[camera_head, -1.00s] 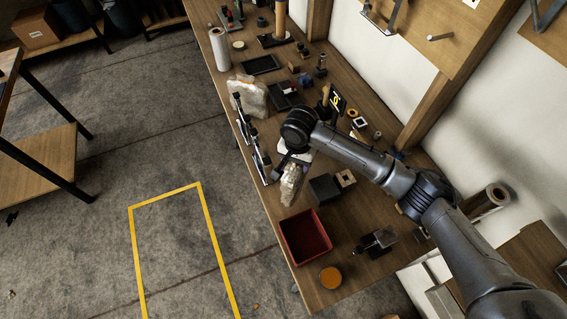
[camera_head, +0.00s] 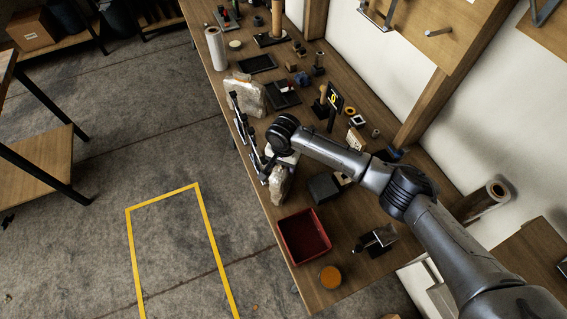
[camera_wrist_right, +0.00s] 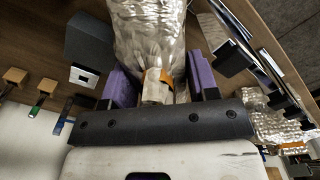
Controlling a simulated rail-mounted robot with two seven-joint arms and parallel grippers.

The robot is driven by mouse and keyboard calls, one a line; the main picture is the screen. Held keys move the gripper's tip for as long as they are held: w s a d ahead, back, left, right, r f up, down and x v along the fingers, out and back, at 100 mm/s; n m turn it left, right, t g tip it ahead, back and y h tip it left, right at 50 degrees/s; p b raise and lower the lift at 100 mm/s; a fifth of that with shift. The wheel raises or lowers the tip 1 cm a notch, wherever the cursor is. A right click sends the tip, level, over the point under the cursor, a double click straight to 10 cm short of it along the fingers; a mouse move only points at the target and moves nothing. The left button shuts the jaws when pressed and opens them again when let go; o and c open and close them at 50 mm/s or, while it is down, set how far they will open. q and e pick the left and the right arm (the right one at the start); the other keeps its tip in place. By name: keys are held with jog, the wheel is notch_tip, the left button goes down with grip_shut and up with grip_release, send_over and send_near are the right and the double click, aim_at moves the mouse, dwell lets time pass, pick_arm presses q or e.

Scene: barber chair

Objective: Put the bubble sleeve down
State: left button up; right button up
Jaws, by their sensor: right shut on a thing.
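The bubble sleeve (camera_head: 279,186), a pale, crinkled see-through bag, hangs below my right gripper (camera_wrist_right: 162,78), close beside the black upright dividers (camera_head: 257,158) at the bench's left edge. In the wrist view the bubble sleeve (camera_wrist_right: 150,30) runs up from between two purple finger pads, which are shut on its end; an orange band shows there. In the head view my right wrist hides the fingers. I cannot tell whether the sleeve touches the bench. My left gripper is not in view.
A second bubble-wrapped item (camera_head: 246,97) stands farther along the same bench edge. A red bin (camera_head: 303,236), a dark box (camera_head: 323,187) and an orange-topped round jar (camera_head: 330,276) are nearby. Small tools clutter the bench (camera_head: 345,222) toward the wall.

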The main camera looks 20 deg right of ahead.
jog(key=shift+f, duration=0.1)
jog(key=o, duration=0.8)
jog(key=shift+o, duration=0.2)
notch_tip(320, 180, up, 12)
jog(key=shift+r+p, duration=0.15)
jog(key=shift+p, duration=0.4)
